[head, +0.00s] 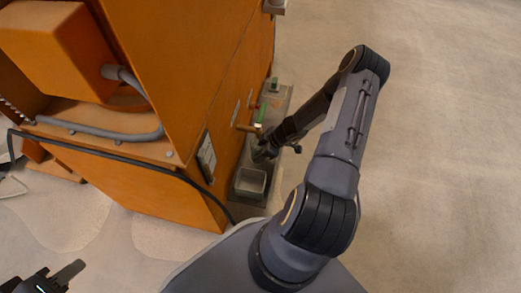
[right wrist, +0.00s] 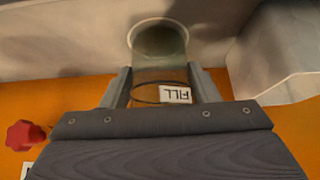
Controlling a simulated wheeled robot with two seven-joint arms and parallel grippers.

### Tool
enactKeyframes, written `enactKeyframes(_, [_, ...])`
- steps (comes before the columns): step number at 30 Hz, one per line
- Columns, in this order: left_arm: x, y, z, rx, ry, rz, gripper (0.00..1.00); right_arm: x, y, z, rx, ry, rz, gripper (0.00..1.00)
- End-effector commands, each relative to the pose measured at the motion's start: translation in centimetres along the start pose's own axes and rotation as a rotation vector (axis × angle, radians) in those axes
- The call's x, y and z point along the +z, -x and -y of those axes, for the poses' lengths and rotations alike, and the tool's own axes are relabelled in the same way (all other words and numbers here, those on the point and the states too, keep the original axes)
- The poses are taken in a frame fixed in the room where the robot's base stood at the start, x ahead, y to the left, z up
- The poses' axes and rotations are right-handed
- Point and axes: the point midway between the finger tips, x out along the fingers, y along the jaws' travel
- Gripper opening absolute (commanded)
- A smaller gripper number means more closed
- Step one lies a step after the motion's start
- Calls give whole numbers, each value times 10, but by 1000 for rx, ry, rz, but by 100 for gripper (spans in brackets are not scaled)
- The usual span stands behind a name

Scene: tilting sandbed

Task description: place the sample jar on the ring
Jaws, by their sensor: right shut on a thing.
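The sample jar (right wrist: 160,62) is a clear round jar with a murky green part near its pale rim, a dark line around it and a white FILL label (right wrist: 176,94). My right gripper (right wrist: 162,84) is shut on the jar, one finger on each side. In the head view my right gripper (head: 263,150) is beside the orange machine, above a grey ledge; the jar is hard to make out there. I cannot identify the ring in either view. My left gripper (head: 45,278) is at the bottom left, partly cut off and away from the machine.
The orange machine (head: 165,75) stands at the left. A grey open bin (head: 249,184) sits on the ledge (head: 281,105) along its side. The wrist view shows a red knob (right wrist: 25,135) at left and a pale block (right wrist: 280,60) at right. The floor (head: 450,130) at right is clear.

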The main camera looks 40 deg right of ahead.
Motion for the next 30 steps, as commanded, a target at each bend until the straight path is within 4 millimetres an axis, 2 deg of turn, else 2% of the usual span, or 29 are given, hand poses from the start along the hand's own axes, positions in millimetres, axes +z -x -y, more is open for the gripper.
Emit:
enactKeyframes(4, [2, -5, 2, 0, 0, 0, 36, 2, -3, 0, 0, 0, -1, 32])
enactKeyframes(5, [2, -4, 2, 0, 0, 0, 36, 2, -3, 0, 0, -1, 0, 56])
enactKeyframes(10, [2, -3, 2, 0, 0, 0, 36, 2, -2, 0, 0, -1, 0, 76])
enactKeyframes(17, [2, -3, 1, 0, 0, 0, 36, 1, -2, 0, 0, -1, 0, 76])
enactKeyframes(21, [-2, 4, -2, 0, 0, 0, 36, -2, 4, 0, 0, 0, 0, 76])
enactKeyframes(23, [-3, 5, -2, 0, 0, 0, 36, -1, 12, -1, 2, -1, 1, 76])
enactKeyframes(30, [-11, 22, -10, 0, 0, 0, 36, -2, 65, -1, 4, -1, 1, 76])
